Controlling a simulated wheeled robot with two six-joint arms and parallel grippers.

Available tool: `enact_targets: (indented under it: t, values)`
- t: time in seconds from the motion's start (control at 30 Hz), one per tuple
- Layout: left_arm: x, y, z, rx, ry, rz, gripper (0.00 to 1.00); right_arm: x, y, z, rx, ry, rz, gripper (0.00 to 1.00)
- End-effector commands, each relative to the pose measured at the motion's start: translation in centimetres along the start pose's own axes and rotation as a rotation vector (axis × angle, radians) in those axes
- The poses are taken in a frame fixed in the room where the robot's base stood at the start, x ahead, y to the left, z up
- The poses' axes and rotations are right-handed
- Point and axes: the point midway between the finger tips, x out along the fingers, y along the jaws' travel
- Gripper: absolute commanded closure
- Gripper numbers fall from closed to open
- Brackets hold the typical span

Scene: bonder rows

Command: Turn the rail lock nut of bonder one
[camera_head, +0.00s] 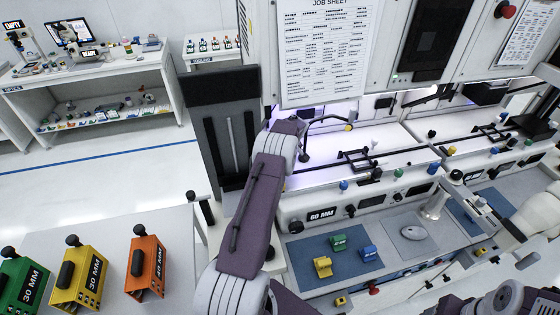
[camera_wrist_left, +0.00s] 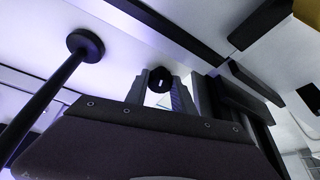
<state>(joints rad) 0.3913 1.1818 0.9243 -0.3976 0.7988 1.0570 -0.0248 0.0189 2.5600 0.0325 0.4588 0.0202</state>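In the left wrist view a round black nut (camera_wrist_left: 159,80) with a small pale mark sits between the two grey fingers of my left gripper (camera_wrist_left: 161,92). It fills the gap, and the fingers appear closed on its sides. In the head view my purple and white left arm reaches to the left end of the first bonder (camera_head: 323,210), labelled 60 MM. My left gripper and the nut are hidden there behind the arm. My right gripper (camera_head: 474,203) is at the right above the bench, away from the nut; its fingers are too unclear to judge.
A dark rod with a round end (camera_wrist_left: 85,43) stands left of the gripper in the wrist view. The job sheet (camera_head: 328,50) hangs above the first bonder. Yellow, green and blue blocks lie on a blue mat (camera_head: 303,252). Several coloured 30 MM and 40 MM blocks stand on the left table (camera_head: 112,235).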

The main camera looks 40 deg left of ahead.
Motion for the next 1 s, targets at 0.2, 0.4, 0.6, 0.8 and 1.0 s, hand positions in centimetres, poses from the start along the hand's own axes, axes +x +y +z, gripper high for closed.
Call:
enact_targets:
  t: [0.2,0.4,0.6,0.8,1.0]
  values:
    - [0.3,-0.2,0.1,0.111,-0.001,0.047,1.0,1.2,0.0,0.1,0.0,0.0,0.0,0.33]
    - [0.1,-0.2,0.0,0.241,0.001,0.101,1.0,1.4,0.0,0.1,0.0,0.0,0.0,0.33]
    - [0.0,-0.2,0.0,0.254,0.0,0.105,1.0,1.4,0.0,0.1,0.0,0.0,0.0,0.33]
    - [0.0,-0.2,0.0,0.253,0.001,0.104,0.48,1.4,0.0,0.1,0.0,0.0,0.0,0.33]
    - [0.0,-0.1,0.0,0.252,0.0,0.104,0.48,1.4,0.0,0.1,0.0,0.0,0.0,0.33]
